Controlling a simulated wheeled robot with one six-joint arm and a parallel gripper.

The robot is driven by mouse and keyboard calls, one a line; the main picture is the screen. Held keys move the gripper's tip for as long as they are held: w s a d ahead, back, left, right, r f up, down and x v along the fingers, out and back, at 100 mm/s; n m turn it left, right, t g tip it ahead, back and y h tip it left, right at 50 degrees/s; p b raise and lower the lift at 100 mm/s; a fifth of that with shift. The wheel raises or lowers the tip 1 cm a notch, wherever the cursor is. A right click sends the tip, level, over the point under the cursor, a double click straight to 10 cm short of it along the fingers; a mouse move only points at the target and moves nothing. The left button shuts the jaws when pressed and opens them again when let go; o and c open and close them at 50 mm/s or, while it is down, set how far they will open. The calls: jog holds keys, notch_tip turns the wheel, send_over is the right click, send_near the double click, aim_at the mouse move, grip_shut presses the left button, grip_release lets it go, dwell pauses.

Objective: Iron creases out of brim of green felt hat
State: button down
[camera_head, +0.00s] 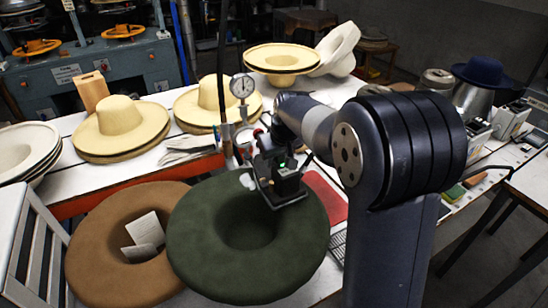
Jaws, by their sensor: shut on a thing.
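The green felt hat (205,265) lies brim up on the white table, its crown sunk in a dark central hollow. My gripper (280,185) is over the far right part of the brim, shut on a dark iron (290,203) with a flat plate. The iron's plate is at the brim's surface; I cannot tell whether it presses on it. A small green light shows at the gripper. The fingertips are mostly hidden by the gripper body and arm. No clear crease shows on the brim.
A brown felt hat (95,270) holding white papers lies directly left of the green one. Straw hats (120,128) stand behind. A gauge (241,86) on a post rises near my gripper. A red mat (326,196) lies right. A blue hat (482,72) sits far right.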

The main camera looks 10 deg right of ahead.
jog(key=shift+a+r, duration=0.1)
jog(key=shift+w+a+p, duration=0.3)
jog(key=shift+w+a, duration=0.1)
jog(key=shift+a, duration=0.4)
jog(key=shift+w+a+p, duration=0.3)
jog(key=shift+w+a, duration=0.1)
jog(key=shift+a, duration=0.35)
jog(key=shift+a+r, duration=0.1)
jog(key=shift+w+a+p, duration=0.2)
jog(key=shift+a+p, duration=0.05)
jog(key=shift+a, duration=0.6)
jog(key=shift+w+a+p, duration=0.15)
jog(key=shift+a+p, duration=0.05)
jog(key=shift+a, duration=0.65)
jog(key=shift+d, duration=0.15)
jog(key=shift+s+d+f+b, duration=0.1)
jog(key=shift+s+d+b, duration=0.15)
jog(key=shift+d, duration=0.6)
jog(key=shift+s+d+f+b, duration=0.1)
jog(key=shift+s+d+b, duration=0.1)
jog(key=shift+d, duration=0.65)
notch_tip(320, 180, up, 7)
jog(key=p, duration=0.5)
jog(key=shift+w, duration=0.15)
